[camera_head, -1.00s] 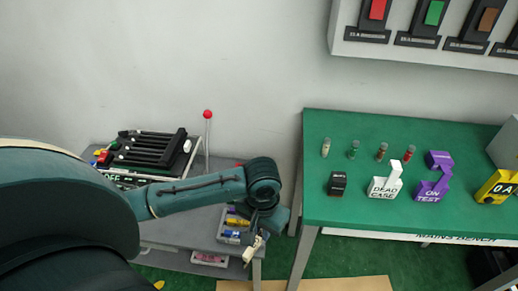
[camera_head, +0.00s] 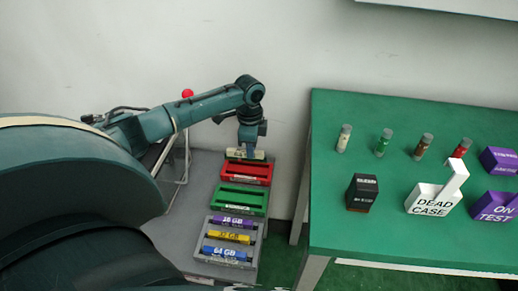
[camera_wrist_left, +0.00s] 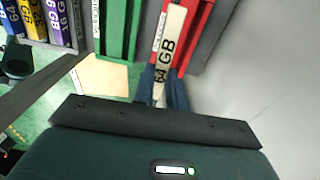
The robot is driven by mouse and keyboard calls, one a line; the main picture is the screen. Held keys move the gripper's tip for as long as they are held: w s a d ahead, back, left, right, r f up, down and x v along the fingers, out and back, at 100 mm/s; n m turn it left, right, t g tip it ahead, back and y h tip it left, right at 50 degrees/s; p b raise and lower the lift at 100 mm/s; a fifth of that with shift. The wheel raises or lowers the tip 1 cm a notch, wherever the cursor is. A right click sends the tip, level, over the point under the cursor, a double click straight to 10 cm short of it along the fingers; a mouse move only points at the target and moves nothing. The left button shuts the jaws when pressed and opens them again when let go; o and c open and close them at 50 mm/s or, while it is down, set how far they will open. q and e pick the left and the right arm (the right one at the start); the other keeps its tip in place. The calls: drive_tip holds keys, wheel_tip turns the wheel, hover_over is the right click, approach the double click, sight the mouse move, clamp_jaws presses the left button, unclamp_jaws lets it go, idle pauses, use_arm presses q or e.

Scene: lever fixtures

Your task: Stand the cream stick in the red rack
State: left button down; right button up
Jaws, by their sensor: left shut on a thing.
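My left gripper (camera_head: 247,147) is shut on the cream stick (camera_head: 246,155) at the far end of the grey table. The stick lies about level across the head view, at the back edge of the red rack (camera_head: 245,172). In the left wrist view, the cream stick (camera_wrist_left: 170,48), lettered "64 GB", shows between the blue fingers of my gripper (camera_wrist_left: 163,88). It overlaps the red rack (camera_wrist_left: 199,28) there. I cannot tell whether the stick touches the rack. My right gripper is not in view.
A green rack (camera_head: 240,199) stands in front of the red one. A grey tray (camera_head: 257,247) with purple, yellow and blue sticks is nearer. A green bench (camera_head: 335,215) with vials and signs stands at right.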

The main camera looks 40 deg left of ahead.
use_arm(q)
drive_tip(key=shift+w+a, duration=0.25)
drive_tip(key=shift+a, duration=0.05)
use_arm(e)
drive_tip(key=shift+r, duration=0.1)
use_arm(q)
drive_tip(key=shift+s+r, duration=0.1)
drive_tip(key=shift+r+p, duration=0.25)
drive_tip(key=shift+p, duration=0.85)
wheel_tip(320, 180, down, 3)
drive_tip(key=shift+f+b, duration=0.15)
drive_tip(key=shift+b, duration=0.85)
drive_tip(key=shift+f+b, duration=0.6)
drive_tip(key=shift+f, duration=0.95)
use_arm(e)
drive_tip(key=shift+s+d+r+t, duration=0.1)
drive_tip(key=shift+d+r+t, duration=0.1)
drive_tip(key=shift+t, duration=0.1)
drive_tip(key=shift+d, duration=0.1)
use_arm(q)
drive_tip(key=shift+p, duration=0.6)
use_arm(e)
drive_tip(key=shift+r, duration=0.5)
